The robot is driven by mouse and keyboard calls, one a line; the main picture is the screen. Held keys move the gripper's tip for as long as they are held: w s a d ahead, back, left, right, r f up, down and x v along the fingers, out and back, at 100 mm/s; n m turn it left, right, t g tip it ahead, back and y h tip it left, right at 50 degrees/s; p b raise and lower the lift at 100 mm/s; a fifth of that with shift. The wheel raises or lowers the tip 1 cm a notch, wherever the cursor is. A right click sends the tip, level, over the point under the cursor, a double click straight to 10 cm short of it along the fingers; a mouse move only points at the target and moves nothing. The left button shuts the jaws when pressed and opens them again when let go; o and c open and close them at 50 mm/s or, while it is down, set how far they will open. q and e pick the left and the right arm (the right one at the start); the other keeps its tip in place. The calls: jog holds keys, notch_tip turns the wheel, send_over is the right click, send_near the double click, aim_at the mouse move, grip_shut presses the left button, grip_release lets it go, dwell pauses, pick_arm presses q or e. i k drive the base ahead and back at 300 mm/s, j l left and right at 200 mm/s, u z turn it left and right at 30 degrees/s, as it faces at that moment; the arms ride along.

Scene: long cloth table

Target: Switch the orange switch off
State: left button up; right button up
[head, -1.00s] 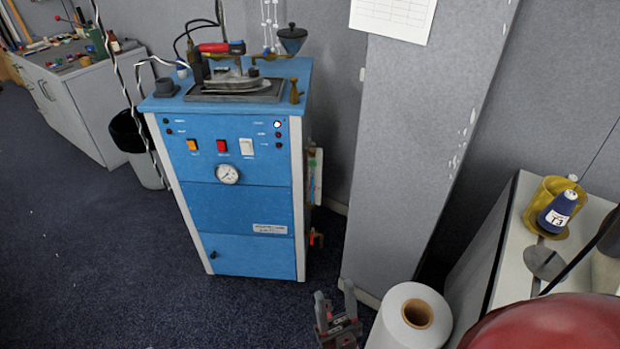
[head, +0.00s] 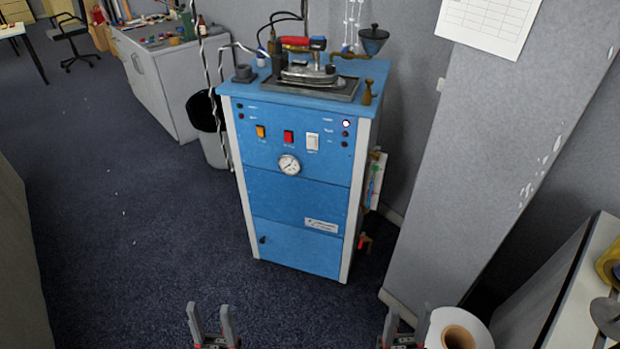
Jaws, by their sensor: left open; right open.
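The orange switch (head: 260,131) is on the upper front panel of the blue cabinet (head: 295,195), left of a red switch (head: 288,137) and a white switch (head: 312,141). It is too small to tell which way it is set. My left gripper (head: 209,318) is open and empty at the bottom of the head view, low in front of the cabinet. My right gripper (head: 404,325) is at the bottom right, open, beside a white roll. Both grippers are apart from the cabinet and well below the switches.
An iron (head: 308,72) rests on the cabinet top. A black bin (head: 208,120) stands left of the cabinet. A grey pillar (head: 480,170) and a white roll (head: 455,330) are at the right. Dark carpet (head: 120,220) is open at the left and front.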

aim_at(260, 130)
jog(key=i+j+z, duration=0.35)
jog(key=i+j, duration=0.35)
